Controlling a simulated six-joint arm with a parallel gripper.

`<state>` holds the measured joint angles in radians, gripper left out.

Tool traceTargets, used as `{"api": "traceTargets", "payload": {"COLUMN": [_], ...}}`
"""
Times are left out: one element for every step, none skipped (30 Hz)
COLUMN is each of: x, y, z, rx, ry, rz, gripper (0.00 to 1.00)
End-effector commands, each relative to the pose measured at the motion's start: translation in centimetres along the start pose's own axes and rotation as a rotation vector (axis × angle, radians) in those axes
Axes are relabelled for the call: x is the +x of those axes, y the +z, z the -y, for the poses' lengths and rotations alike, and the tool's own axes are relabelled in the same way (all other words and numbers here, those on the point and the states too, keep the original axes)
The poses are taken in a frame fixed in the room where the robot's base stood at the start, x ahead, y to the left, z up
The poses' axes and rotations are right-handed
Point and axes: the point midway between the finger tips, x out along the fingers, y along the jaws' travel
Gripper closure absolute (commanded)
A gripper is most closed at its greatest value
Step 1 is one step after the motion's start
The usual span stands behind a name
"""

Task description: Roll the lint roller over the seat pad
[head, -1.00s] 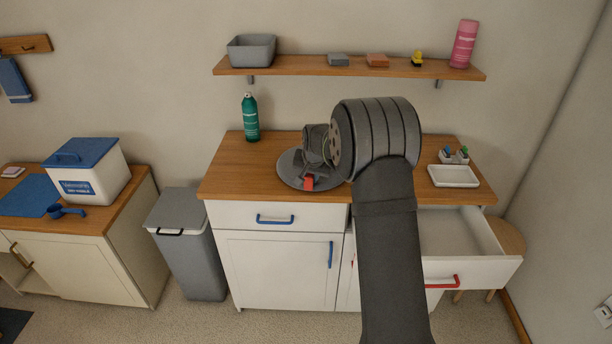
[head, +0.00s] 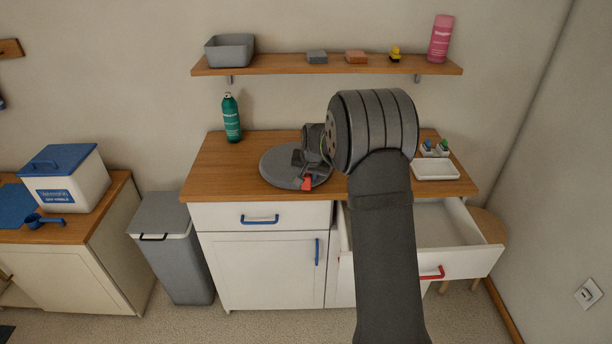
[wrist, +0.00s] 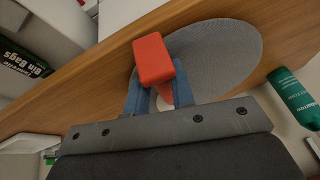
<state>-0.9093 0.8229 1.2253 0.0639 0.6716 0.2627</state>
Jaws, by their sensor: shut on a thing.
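The seat pad (head: 277,172) is a round grey disc lying on the wooden counter. It also shows as a ribbed grey oval in the wrist view (wrist: 232,58). My gripper (head: 303,177) is over the right part of the pad, pointing down. Its blue fingers (wrist: 158,88) are shut on a red block-shaped piece, which I take for the lint roller (wrist: 154,58); it shows as a small red patch in the head view (head: 307,184). A pale bit shows between the fingers. I cannot tell whether the roller touches the pad.
A green spray bottle (head: 231,118) stands left of the pad. A white tray (head: 436,170) is at the counter's right. The drawer (head: 455,224) below is open, and a black bin-bags box (wrist: 20,62) shows in the wrist view. A shelf (head: 330,66) runs above.

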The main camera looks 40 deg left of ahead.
Motion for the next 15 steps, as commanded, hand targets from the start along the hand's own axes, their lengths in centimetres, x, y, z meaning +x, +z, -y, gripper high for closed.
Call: {"api": "traceTargets", "payload": {"x": [0.1, 0.1, 0.2, 0.2, 0.2, 0.3, 0.3, 0.3, 0.4, 0.4, 0.4, 0.5, 0.5, 0.5, 0.5], "y": [0.1, 0.1, 0.1, 0.1, 0.1, 0.1, 0.1, 0.1, 0.1, 0.2, 0.2, 0.2, 0.2, 0.2, 0.2], "z": [0.4, 0.6, 0.9, 1.1, 1.4, 1.7, 1.9, 2.1, 2.4, 2.6, 2.7, 2.8, 2.8, 2.9, 2.9], "rx": [-0.002, -0.003, -0.003, -0.003, -0.002, -0.002, -0.002, -0.002, -0.002, -0.002, -0.001, -0.001, -0.001, -0.001, -0.002], "ry": [-0.001, -0.001, -0.001, -0.001, -0.001, -0.001, -0.001, -0.001, -0.001, -0.001, -0.001, -0.001, -0.001, 0.0, 0.0], "rz": [0.001, 0.001, 0.001, 0.001, 0.001, 0.001, 0.0, 0.0, 0.0, 0.0, 0.0, 0.0, 0.0, 0.0, 0.001], "gripper": [1.0, 1.0, 1.0, 1.0, 1.0, 1.0, 1.0, 1.0, 1.0, 1.0, 1.0, 1.0, 1.0, 1.0, 1.0]}}
